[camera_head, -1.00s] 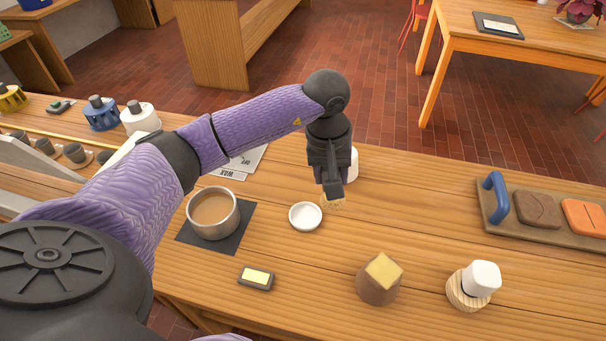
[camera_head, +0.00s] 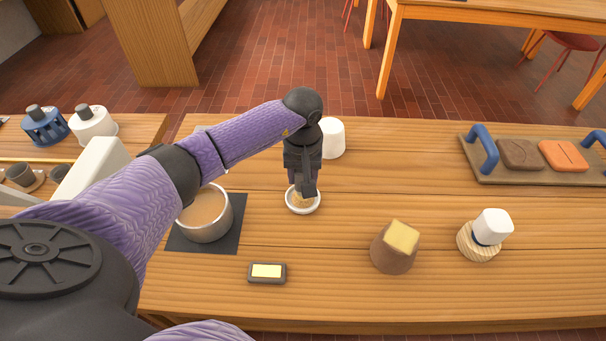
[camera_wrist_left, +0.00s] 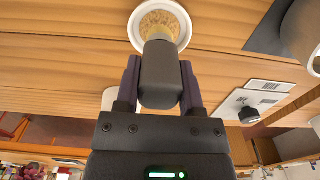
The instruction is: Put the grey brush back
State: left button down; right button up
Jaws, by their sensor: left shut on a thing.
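My left gripper (camera_head: 305,180) points down over a small white dish (camera_head: 290,206) on the wooden table. It is shut on the grey brush, whose dark grey handle (camera_wrist_left: 160,72) shows between the fingers in the left wrist view. The brush's tan bristle end (camera_head: 300,198) is at the dish, inside its rim as seen from above. The dish also shows in the left wrist view (camera_wrist_left: 187,22). I cannot tell whether the bristles touch the dish's bottom. My right gripper is not in view.
A white container (camera_head: 333,138) stands behind.

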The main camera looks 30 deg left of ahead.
pick_arm(q)
jog(key=shift+f, duration=0.15)
jog(key=shift+c, duration=1)
grip_release()
jog(key=shift+r, duration=0.35)
notch_tip(320, 180, up, 12)
jog(key=p, duration=0.2)
jog(key=shift+f, duration=0.15)
